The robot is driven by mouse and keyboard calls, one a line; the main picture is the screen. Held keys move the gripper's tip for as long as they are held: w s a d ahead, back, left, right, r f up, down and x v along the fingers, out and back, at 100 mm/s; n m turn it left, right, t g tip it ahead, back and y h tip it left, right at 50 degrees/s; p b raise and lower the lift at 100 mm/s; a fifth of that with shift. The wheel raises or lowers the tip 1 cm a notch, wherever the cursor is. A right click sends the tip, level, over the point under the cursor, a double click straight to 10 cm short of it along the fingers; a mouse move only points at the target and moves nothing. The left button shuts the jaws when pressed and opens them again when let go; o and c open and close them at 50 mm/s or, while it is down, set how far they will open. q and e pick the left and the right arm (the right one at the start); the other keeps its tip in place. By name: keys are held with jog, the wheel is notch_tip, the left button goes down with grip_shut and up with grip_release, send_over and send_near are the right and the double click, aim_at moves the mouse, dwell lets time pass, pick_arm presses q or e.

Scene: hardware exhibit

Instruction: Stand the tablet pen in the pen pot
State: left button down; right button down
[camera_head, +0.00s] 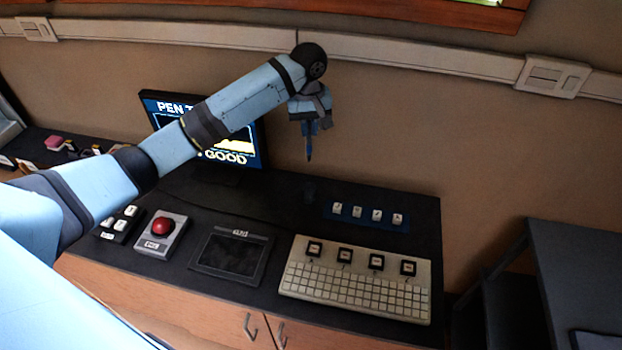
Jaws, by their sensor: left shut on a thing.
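My left gripper (310,127) is shut on the tablet pen (309,150), a slim dark blue stick. The pen hangs close to upright, tip down, above the back of the dark counter. A small dark shape (310,192), which looks like the pen pot, stands on the counter almost straight below the pen tip, with a gap between them. It is dark on dark, so its opening is hard to make out. A black tablet (232,256) lies at the front middle of the counter. My right gripper is not in view.
A monitor (240,160) stands behind my left arm, partly hidden. A blue strip (366,218) with several white keys lies right of the dark shape. A white keyboard panel (355,285) and a red button box (162,228) sit near the front.

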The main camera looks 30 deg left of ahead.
pick_arm(q)
notch_tip(320, 180, down, 11)
jog(key=shift+f, duration=0.1)
notch_tip(320, 180, down, 4)
jog(key=shift+f, duration=0.25)
jog(key=shift+p, duration=0.3)
jog(key=c, duration=1.2)
grip_release()
jog(key=shift+f, duration=0.15)
send_near(309, 154)
jog(key=f, duration=0.5)
jog(key=shift+w+a+f, duration=0.1)
jog(key=shift+w+a, duration=0.05)
jog(key=shift+w, duration=0.15)
